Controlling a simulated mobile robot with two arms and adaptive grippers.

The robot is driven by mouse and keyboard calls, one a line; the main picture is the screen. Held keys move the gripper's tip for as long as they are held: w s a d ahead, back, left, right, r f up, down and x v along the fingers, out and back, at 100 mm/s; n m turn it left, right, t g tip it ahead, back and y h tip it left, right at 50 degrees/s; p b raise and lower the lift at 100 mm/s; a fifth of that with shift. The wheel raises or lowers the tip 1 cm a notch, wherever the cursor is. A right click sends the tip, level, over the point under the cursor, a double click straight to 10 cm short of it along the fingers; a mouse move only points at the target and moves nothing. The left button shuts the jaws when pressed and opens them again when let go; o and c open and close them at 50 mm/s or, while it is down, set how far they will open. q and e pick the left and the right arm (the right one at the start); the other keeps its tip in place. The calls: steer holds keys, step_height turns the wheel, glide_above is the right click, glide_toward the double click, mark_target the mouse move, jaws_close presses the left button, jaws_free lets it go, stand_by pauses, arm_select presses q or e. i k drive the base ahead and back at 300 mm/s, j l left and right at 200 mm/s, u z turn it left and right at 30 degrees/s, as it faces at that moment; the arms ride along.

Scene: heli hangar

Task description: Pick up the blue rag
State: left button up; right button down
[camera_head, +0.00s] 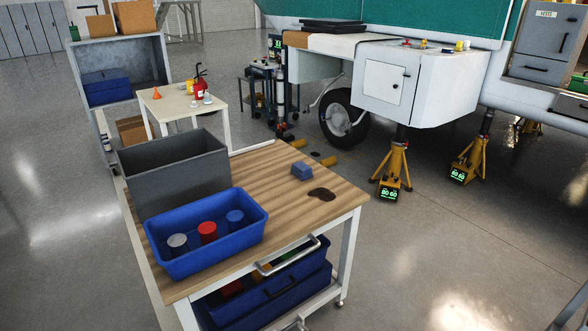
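A small folded blue rag (302,171) lies on the wooden top of a wheeled cart (275,193). It sits toward the cart's right side, just behind a dark brown stain (322,194) and apart from it. Neither of my grippers shows in the head view, so whether they are open or shut is hidden.
A blue bin (258,232) with several cans and a grey bin (175,168) stand on the cart's left half. A metal handle (288,257) juts from its front edge. The floor (440,240) right of the cart is clear.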

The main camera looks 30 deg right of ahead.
mark_target(303, 171)
steer(key=i+l+u, duration=0.1)
steer(key=l+u, duration=0.7)
steer(key=u, duration=0.15)
steer(key=l, duration=0.5)
steer(key=k+l+u, duration=0.15)
steer(key=l, duration=0.8)
steer(key=l+u, duration=0.15)
steer(key=l, duration=0.35)
steer(key=k+l, duration=0.15)
steer(key=l, duration=0.3)
steer(key=k+l+u, duration=0.15)
steer(key=l, duration=0.35)
steer(key=i, duration=0.05)
